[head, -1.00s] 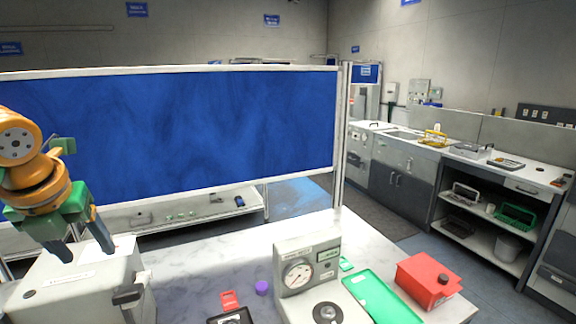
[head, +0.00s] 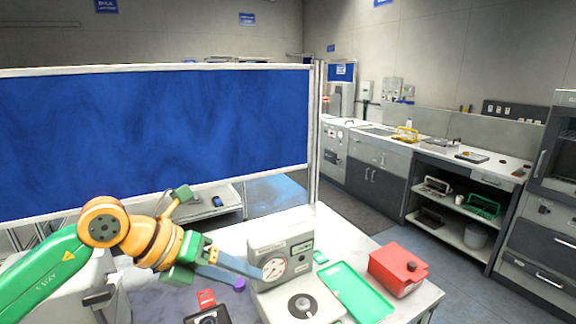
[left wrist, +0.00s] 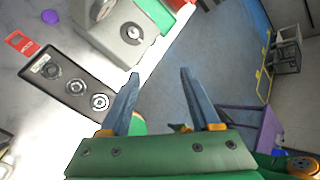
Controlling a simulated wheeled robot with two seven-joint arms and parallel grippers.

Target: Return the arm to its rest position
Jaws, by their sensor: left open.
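My left arm, green and orange, comes in from the left in the head view. Its gripper (head: 248,279) has blue fingers that stand apart, with nothing seen between them. It points right, and its fingers overlap the front left of the grey gauge device (head: 300,245) in the picture; I cannot tell whether they touch it. In the left wrist view the open fingers (left wrist: 160,73) show empty space and floor beyond them. My right gripper is not in view.
A purple cap (head: 240,285), a red tag (head: 206,298) and a black panel (head: 208,315) lie near the gripper. A green tray (head: 355,292) and a red box (head: 398,268) are on the right of the marble table. A blue partition (head: 150,130) stands behind.

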